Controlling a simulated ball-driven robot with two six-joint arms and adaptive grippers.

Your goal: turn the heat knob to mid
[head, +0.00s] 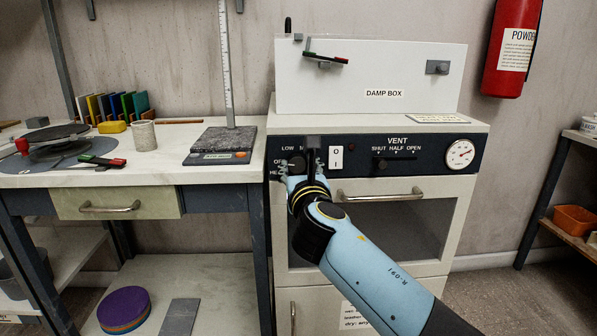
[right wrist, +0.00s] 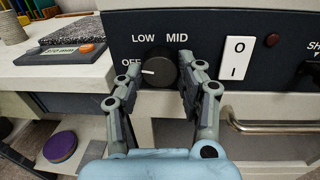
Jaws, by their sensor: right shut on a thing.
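The heat knob (right wrist: 162,68) is a dark round knob on the black panel of the damp box (head: 372,80). In the right wrist view its white mark points left, toward the OFF label (right wrist: 131,63). The LOW label (right wrist: 143,38) and the MID label (right wrist: 177,38) stand above it. My right gripper (head: 303,160) is at the panel, shut on the knob, with one finger on each side of it. In the head view the gripper largely hides the knob. My left gripper is not in view.
Right of the knob are a white O/I switch (head: 336,157), the vent knob (head: 380,164) and a round gauge (head: 460,154). A door handle (head: 395,193) runs below the panel.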

